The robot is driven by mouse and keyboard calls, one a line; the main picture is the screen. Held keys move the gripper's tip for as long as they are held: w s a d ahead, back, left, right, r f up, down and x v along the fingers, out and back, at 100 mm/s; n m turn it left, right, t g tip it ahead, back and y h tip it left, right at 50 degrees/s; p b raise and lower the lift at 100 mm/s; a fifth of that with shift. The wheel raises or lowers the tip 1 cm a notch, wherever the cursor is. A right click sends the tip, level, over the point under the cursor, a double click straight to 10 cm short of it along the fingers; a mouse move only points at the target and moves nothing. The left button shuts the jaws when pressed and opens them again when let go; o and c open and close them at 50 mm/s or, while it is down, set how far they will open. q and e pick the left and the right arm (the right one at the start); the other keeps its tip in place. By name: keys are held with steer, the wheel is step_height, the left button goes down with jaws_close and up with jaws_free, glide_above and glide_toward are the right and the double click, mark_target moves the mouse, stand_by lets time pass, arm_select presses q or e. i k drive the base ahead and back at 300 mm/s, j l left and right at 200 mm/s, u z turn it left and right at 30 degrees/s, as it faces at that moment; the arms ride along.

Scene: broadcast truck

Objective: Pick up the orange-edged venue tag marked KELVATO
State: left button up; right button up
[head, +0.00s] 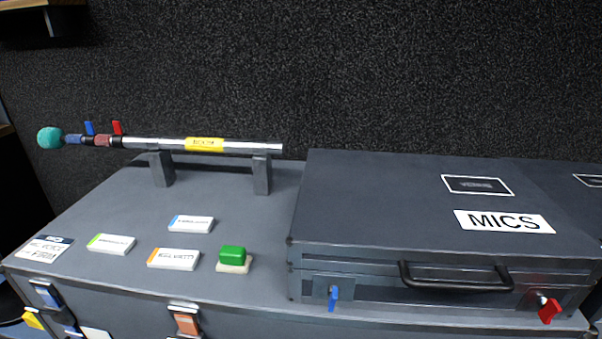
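The orange-edged venue tag (174,259) lies flat on the grey case top, near its front edge. It is a white block with an orange left edge, and its small lettering looks like KELVATO but is not sharp. A blue-edged tag (191,224) lies just behind it and a green-edged tag (111,244) lies to its left; their lettering is too small to read surely. Neither of my grippers is in view.
A green block on a pale base (232,258) sits close right of the orange-edged tag. A closed MICS case (400,210) fills the right. A pole (235,146) rests on two stands behind. A printed card (45,248) lies far left.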

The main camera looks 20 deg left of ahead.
mark_target(171, 258)
steer(key=u, duration=1.35)
